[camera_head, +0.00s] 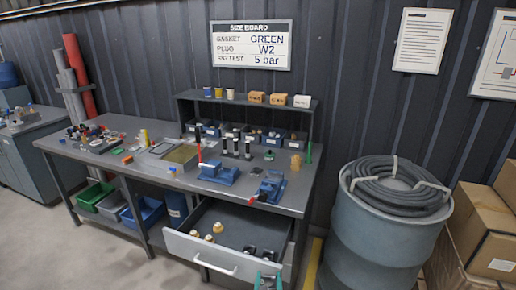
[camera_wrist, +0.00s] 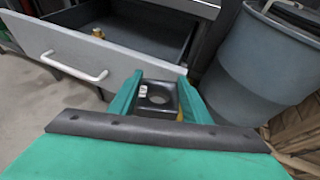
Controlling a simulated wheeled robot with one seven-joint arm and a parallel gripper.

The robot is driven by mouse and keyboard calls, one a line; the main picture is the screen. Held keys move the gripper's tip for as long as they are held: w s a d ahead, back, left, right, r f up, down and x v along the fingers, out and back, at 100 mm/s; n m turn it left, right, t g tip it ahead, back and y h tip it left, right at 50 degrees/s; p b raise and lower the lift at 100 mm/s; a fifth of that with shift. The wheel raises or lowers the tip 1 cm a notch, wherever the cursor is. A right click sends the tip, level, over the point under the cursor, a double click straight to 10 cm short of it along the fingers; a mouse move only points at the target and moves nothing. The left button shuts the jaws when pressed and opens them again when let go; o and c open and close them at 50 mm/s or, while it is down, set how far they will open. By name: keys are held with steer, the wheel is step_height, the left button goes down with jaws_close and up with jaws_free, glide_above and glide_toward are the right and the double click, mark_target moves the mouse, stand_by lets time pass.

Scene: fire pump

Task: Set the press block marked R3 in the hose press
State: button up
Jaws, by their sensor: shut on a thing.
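My gripper (camera_head: 268,282) is at the bottom of the head view, in front of the open drawer (camera_head: 228,262). In the wrist view its green fingers (camera_wrist: 158,100) are shut on a black block (camera_wrist: 160,104) with a round hole and a small white label. The label is too small to read. The block is clear of the drawer's front. Two blue bench devices, one (camera_head: 218,173) by a red upright lever and one (camera_head: 270,187) with a red handle, stand on the bench above the drawer. I cannot tell for certain which is the hose press.
The drawer holds several brass fittings (camera_head: 210,238) and dark blocks (camera_head: 249,250). The workbench (camera_head: 130,165) carries many small parts and a shelf (camera_head: 245,100) at the back. A blue barrel (camera_head: 375,240) with a coiled hose (camera_head: 395,185) stands to the right, next to cardboard boxes (camera_head: 485,235).

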steer(key=s+a+f, duration=0.3)
steer(key=s+f, duration=1.2)
steer(key=f, duration=0.3)
steer(key=shift+a+f+y, duration=0.15)
steer(key=shift+f+y, duration=0.2)
steer(key=shift+y, duration=0.05)
steer(key=shift+s, duration=0.15)
